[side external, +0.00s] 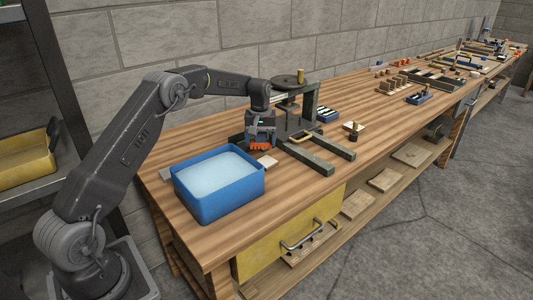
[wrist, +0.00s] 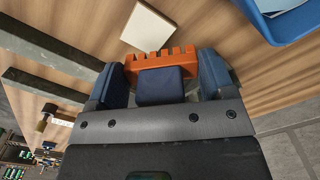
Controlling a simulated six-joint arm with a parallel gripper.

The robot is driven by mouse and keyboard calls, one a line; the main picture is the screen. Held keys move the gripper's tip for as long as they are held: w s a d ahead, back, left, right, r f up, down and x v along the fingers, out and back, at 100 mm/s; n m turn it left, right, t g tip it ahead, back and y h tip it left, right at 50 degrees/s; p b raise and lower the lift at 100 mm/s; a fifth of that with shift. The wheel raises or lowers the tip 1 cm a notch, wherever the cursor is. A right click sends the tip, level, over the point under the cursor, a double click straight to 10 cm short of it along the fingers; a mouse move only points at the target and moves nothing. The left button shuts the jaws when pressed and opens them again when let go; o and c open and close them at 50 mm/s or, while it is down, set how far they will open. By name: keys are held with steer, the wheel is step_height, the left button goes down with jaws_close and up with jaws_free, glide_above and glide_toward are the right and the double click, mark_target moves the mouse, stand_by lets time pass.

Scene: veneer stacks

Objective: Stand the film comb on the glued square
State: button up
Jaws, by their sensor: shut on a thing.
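The film comb (side external: 259,147) is an orange toothed strip in my gripper (side external: 260,134). In the wrist view the comb (wrist: 160,60) lies across between the two blue fingers of my gripper (wrist: 165,78), with its teeth facing the pale square. My gripper is shut on it. In the side view the square (side external: 267,162) shows just in front of the comb. I cannot make out glue on it, nor the comb's exact height above the bench.
A blue tub (side external: 236,193) with pale contents stands to the left of the square; its corner shows in the wrist view (wrist: 270,28). A dark metal press (side external: 312,110) with long feet (side external: 308,156) stands close to the right. Small blocks and trays lie farther along the bench (side external: 185,148).

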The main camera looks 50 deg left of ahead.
mark_target(267, 162)
steer(key=shift+w+d+f, duration=0.65)
steer(key=shift+w+f, duration=0.05)
steer(key=shift+f, duration=1.85)
steer(key=shift+f, duration=0.15)
steer(key=o, duration=0.9)
